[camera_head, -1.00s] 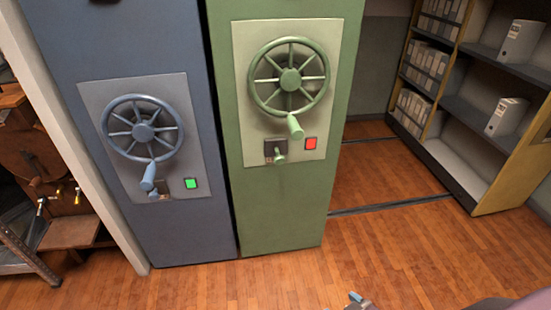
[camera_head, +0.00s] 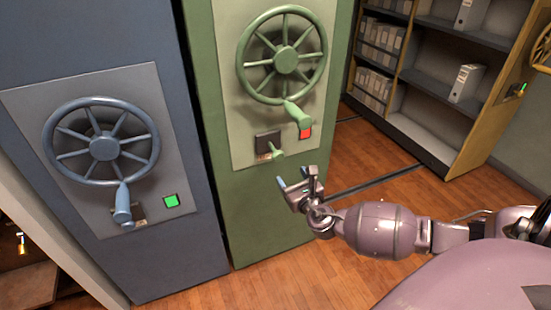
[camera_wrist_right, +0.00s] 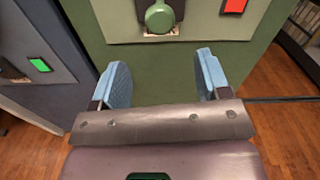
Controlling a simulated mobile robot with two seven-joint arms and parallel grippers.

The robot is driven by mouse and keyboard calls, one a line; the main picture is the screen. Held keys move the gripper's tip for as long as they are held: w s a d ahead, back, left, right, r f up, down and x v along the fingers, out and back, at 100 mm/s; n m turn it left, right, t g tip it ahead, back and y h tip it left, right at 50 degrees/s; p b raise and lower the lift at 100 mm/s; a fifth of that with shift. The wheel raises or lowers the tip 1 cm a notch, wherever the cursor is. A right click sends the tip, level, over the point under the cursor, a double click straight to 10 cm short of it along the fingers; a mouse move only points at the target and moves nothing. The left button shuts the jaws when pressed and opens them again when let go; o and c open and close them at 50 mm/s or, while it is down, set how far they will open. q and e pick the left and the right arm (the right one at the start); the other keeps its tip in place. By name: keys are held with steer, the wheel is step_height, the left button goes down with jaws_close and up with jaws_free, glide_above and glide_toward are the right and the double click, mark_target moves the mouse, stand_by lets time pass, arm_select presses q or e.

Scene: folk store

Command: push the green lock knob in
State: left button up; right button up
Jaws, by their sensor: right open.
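The green lock knob (camera_head: 277,153) sticks out from a dark plate on the light green panel of the green cabinet, below the green handwheel (camera_head: 282,55). In the right wrist view the knob (camera_wrist_right: 160,17) shows end-on at the top, beyond and between the fingertips. My right gripper (camera_head: 294,183) is open and empty, below and slightly right of the knob and apart from it. Its blue fingers also show in the right wrist view (camera_wrist_right: 163,80). A red indicator (camera_head: 306,131) is lit beside the knob. My left gripper is not in view.
A blue cabinet (camera_head: 170,250) with its own handwheel (camera_head: 103,147) and a lit green indicator (camera_head: 171,201) stands to the left. A shelf unit with binders (camera_head: 466,83) stands at the right. Wooden floor (camera_head: 370,175) is open between the green cabinet and the shelves.

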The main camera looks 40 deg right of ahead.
mark_target(280, 159)
steer(key=b+x, duration=0.2)
steer(key=x, duration=0.7)
steer(key=shift+w, duration=0.2)
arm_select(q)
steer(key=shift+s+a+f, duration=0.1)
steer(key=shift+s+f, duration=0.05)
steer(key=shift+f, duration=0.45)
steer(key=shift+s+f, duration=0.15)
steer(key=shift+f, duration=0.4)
arm_select(e)
steer(key=shift+w+d+r, duration=0.1)
steer(key=shift+w+d, duration=0.1)
steer(key=shift+w, duration=0.5)
